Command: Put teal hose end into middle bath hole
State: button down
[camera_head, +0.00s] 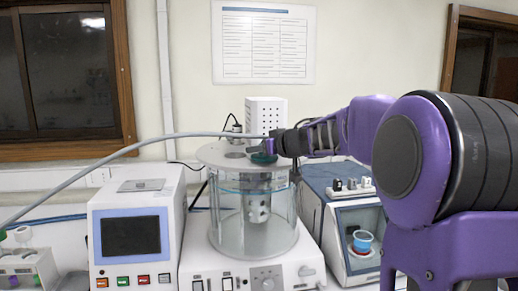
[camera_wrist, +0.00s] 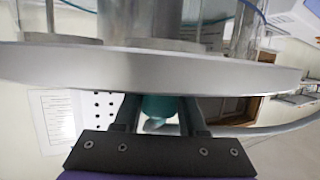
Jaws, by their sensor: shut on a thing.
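My gripper (camera_head: 271,146) is shut on the teal hose end (camera_head: 263,158) at the right part of the bath's round lid (camera_head: 217,156). In the wrist view, the teal hose end (camera_wrist: 158,106) sits between the two fingers of my gripper (camera_wrist: 158,98), and the lid's edge (camera_wrist: 150,68) hides its far part. A grey hose (camera_head: 150,142) runs from the gripper to the lower left. The glass bath (camera_head: 228,225) stands under the lid with a perforated metal cylinder (camera_head: 257,206) inside. I cannot tell whether the hose end is above or inside a hole; the middle hole is not clear.
A control unit with a dark screen (camera_head: 130,236) stands left of the bath. A blue and white device (camera_head: 340,190) holding a blue cup (camera_head: 362,240) stands to the right. A white perforated box (camera_head: 266,117) rises behind the lid. A small rack (camera_head: 28,268) is at far left.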

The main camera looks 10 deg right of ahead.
jog(key=c, duration=0.8)
grip_release()
jog(key=shift+f, duration=0.1)
jog(key=shift+o, duration=0.2)
jog(key=shift+p+v, duration=0.35)
jog(key=shift+v, duration=1.1)
jog(key=v, duration=0.8)
